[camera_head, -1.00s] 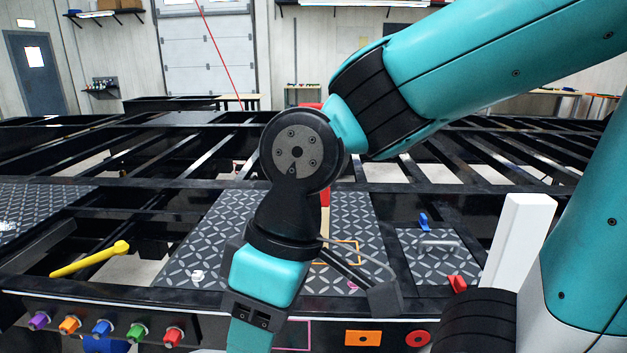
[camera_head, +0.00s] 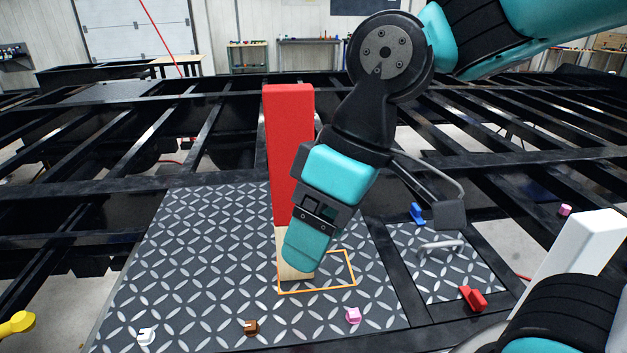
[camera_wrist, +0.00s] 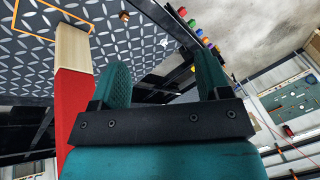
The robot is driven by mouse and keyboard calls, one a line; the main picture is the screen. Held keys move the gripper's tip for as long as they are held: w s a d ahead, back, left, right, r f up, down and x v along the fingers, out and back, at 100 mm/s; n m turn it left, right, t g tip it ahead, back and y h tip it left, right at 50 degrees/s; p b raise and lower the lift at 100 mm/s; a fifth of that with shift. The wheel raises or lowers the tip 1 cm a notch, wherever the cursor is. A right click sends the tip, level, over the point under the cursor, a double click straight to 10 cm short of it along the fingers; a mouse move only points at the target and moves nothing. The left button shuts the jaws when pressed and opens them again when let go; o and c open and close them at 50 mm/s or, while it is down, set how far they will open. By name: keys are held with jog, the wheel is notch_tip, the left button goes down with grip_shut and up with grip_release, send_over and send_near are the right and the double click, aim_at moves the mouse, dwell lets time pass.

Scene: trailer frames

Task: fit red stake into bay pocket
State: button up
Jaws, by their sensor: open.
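The red stake (camera_head: 288,150) stands upright on the diamond-plate deck, its pale wooden lower end at the left part of an orange outline (camera_head: 350,270). My gripper (camera_head: 305,255) is low in front of the stake and hides part of its right side and wooden end. In the wrist view, my gripper's two fingers (camera_wrist: 163,72) are spread with nothing between them. The red stake (camera_wrist: 68,100) lies outside them, beside the left finger. I cannot make out the bay pocket with certainty.
A white post (camera_head: 582,255) stands at the right. A smaller plate (camera_head: 450,270) with a handle, a blue clip (camera_head: 417,213) and a red clip (camera_head: 472,298) lies right of the deck. Small pieces lie along the front. Black frame beams with open gaps lie behind.

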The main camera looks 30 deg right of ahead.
jog(key=w+d+r+n+p, duration=0.2)
jog(key=w+r+p, duration=0.3)
jog(key=w+r, duration=0.55)
jog(key=n+t+p, duration=0.1)
jog(key=n+p, duration=0.3)
jog(key=p, duration=0.2)
send_near(290, 86)
jog(key=b+x, duration=0.2)
jog(key=x, duration=0.2)
jog(key=shift+a+f, duration=0.25)
jog(key=shift+f, duration=0.05)
jog(key=shift+p+x, duration=0.9)
jog(key=shift+x, duration=2.3)
jog(key=shift+d+t, duration=0.2)
jog(key=shift+t, duration=0.1)
jog(key=shift+c, duration=0.4)
jog(key=shift+w, duration=0.1)
grip_shut()
